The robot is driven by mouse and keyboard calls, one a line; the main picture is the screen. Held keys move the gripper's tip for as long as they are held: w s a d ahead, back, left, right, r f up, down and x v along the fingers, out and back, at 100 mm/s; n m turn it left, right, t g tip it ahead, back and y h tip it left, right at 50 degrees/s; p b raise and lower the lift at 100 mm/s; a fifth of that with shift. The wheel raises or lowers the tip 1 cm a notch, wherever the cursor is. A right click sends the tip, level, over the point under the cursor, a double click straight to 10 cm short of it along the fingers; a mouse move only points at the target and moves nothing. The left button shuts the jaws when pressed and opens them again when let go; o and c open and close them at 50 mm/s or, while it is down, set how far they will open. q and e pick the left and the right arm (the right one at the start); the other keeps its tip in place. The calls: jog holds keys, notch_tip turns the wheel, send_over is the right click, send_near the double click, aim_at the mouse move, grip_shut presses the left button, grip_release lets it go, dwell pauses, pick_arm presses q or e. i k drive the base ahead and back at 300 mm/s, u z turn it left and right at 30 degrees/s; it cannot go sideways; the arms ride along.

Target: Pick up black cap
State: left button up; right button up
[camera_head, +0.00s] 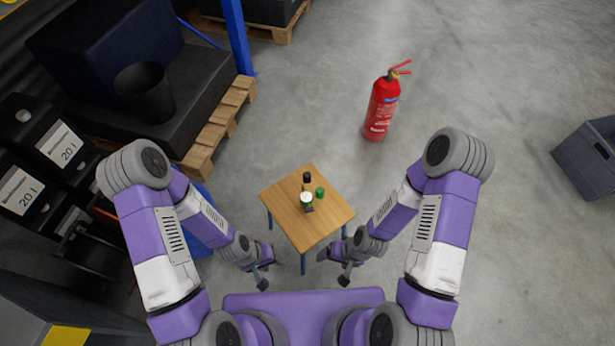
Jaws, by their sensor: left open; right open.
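A small wooden table (283,201) stands in front of me with a few small things close together on its top. A black cap (307,176) is the farthest of them, with something brownish just below it; I cannot tell whether it sits on a bottle. A green item (319,190) is nearer and to its right, and a white-topped item (306,197) is nearer still. My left gripper (267,268) is open at the table's near left side, and my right gripper (333,268) is open at the near right side. Both are apart from the cap.
A red fire extinguisher (381,108) stands on the floor beyond the table. Pallets (216,127) with a dark bin (144,92) and black canisters (40,142) crowd the left. A grey crate (583,161) is at far right. The floor between extinguisher and crate is clear.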

aim_at(306, 176)
jog(key=z, duration=0.15)
jog(key=k, duration=0.4)
jog(key=z, duration=1.55)
jog(key=i, duration=1.15)
jog(key=u, duration=1.25)
jog(key=i, duration=0.55)
jog(key=u, duration=0.5)
